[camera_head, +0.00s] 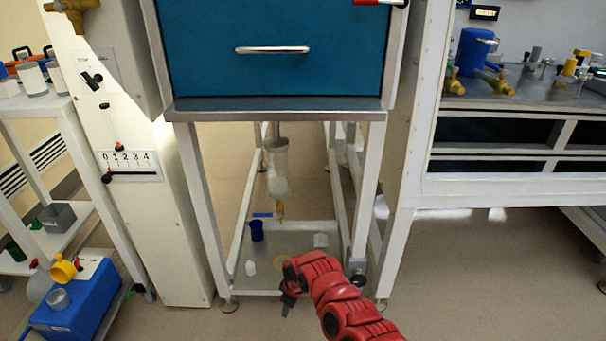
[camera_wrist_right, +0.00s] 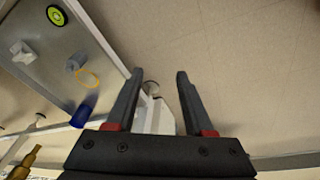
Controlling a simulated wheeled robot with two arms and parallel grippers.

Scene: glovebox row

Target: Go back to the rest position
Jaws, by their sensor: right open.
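My right arm, red, comes in from the bottom right of the head view. Its dark gripper (camera_head: 288,301) hangs low in front of the stand's bottom shelf, small and partly hidden by the wrist. In the right wrist view the two dark fingers (camera_wrist_right: 160,76) are spread with nothing between them; floor and a white frame part lie beyond. My left gripper is in neither view.
The bottom shelf (camera_head: 300,268) holds a blue cup (camera_head: 257,231), a yellow ring (camera_head: 281,263) and a white block (camera_head: 320,240). A teal drawer (camera_head: 275,70) sits above. A blue box (camera_head: 75,303) stands at left. Floor at right (camera_head: 480,270) is clear.

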